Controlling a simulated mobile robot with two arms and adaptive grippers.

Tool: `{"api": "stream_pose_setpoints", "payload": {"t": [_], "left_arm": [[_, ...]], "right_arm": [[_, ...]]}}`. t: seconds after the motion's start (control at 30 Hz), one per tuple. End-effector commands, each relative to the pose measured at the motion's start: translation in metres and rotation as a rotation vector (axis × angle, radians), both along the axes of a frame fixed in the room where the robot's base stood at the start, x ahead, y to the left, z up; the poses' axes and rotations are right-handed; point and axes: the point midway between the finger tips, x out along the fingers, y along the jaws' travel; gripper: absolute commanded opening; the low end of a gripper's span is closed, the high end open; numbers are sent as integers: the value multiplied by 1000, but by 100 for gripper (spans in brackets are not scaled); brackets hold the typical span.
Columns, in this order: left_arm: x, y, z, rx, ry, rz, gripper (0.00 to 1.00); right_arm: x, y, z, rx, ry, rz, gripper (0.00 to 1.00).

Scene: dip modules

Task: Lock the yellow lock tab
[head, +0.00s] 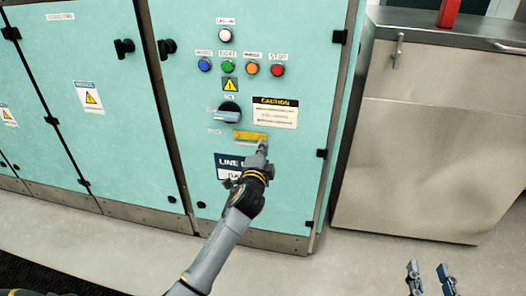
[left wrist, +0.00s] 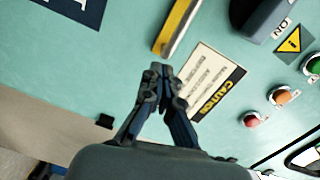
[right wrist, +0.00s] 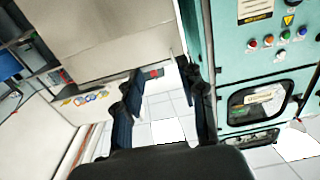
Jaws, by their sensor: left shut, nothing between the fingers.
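The yellow lock tab (head: 249,136) is a flat horizontal bar on the teal cabinet door, below the rotary switch (head: 229,113). In the left wrist view the tab (left wrist: 177,27) runs diagonally at the top. My left gripper (head: 262,149) is shut and empty at the tab's right end. In the left wrist view the fingertips (left wrist: 160,71) are close to the tab's near end; I cannot tell whether they touch it. My right gripper (head: 428,266) is open and empty, low at the right, far from the tab; it also shows in the right wrist view (right wrist: 162,76).
A caution label (head: 275,112) is right of the switch. Coloured buttons, including a red stop button (head: 278,70), sit above. A dark "LINE" label (head: 229,166) is below the tab, partly hidden by my left arm. A metal cabinet (head: 410,150) stands right; the floor before it is clear.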

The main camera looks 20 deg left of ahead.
Motion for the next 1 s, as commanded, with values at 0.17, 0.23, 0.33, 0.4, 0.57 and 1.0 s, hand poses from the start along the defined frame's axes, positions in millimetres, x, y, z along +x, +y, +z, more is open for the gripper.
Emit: {"api": "stream_pose_setpoints", "payload": {"t": [0.17, 0.23, 0.33, 0.4, 0.57, 1.0], "left_arm": [[0, 1, 0, 0, 0, 0, 0], [0, 1, 0, 0, 0, 0, 0], [0, 1, 0, 0, 0, 0, 0], [-1, 4, 1, 1, 0, 1, 0], [-4, 15, 1, 2, 2, 2, 0], [-9, 36, 0, 1, 1, 2, 0]], "right_arm": [[0, 0, 1, 1, -4, 0, 40], [0, 0, 1, 1, -3, 0, 40], [0, 0, 0, 0, 2, 0, 40], [0, -1, -4, -6, 27, -2, 40], [-6, -6, -30, -44, 172, -12, 40], [-29, -19, -81, -113, 457, -29, 40]]}}
